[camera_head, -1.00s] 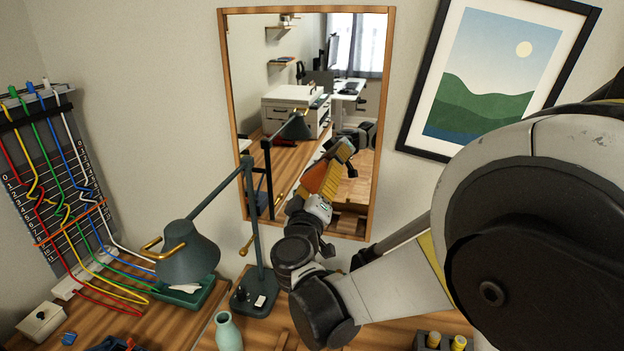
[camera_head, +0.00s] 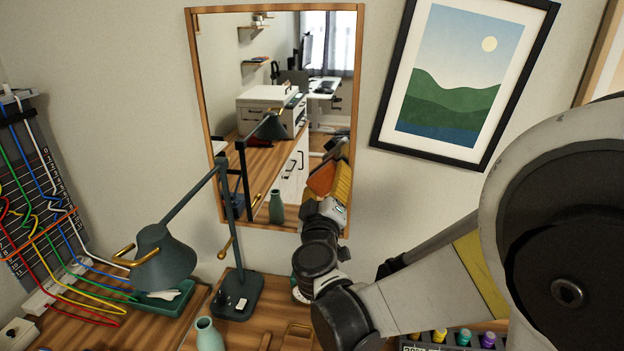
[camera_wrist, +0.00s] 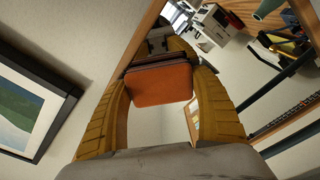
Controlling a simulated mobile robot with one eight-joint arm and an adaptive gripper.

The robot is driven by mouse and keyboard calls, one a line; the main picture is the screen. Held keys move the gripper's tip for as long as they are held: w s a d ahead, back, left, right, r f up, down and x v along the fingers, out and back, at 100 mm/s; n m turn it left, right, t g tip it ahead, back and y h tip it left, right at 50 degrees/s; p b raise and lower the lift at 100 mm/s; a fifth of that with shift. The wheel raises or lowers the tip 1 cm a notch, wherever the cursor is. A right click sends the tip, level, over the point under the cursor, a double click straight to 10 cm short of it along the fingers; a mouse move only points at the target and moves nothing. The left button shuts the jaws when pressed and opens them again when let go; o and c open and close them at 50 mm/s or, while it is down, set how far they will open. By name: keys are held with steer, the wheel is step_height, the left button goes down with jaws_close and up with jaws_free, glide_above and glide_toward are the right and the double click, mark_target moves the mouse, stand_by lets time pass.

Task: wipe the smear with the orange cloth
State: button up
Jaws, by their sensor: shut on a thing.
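The orange cloth (camera_head: 321,180), a folded pad, is held in front of the mirror's lower right. It also shows in the wrist view (camera_wrist: 160,85) between the yellow fingers. My gripper (camera_head: 333,176) is shut on the cloth. The wood-framed mirror (camera_head: 225,85) hangs on the wall and reflects a desk, a printer and a window. I cannot make out a smear on the glass; the cloth and fingers hide part of it. Whether the cloth touches the glass I cannot tell.
A dark green lamp (camera_head: 163,260) stands left of my arm. A pale green vase (camera_head: 208,335) is at the desk's front. A framed landscape picture (camera_head: 455,75) hangs right of the mirror. Coloured cables (camera_head: 55,215) run down a board at left. Small bottles (camera_head: 463,338) stand at lower right.

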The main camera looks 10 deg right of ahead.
steer(key=shift+r+v, duration=0.1)
steer(key=shift+v, duration=1.4)
steer(key=shift+r+v, duration=0.15)
steer(key=shift+v, duration=1.35)
steer(key=shift+a, duration=0.3)
steer(key=v, duration=0.3)
steer(key=shift+w+r, duration=0.1)
glide_toward(281, 166)
steer(key=shift+b+x, duration=0.4)
steer(key=shift+x, duration=2.45)
steer(key=shift+x, duration=1)
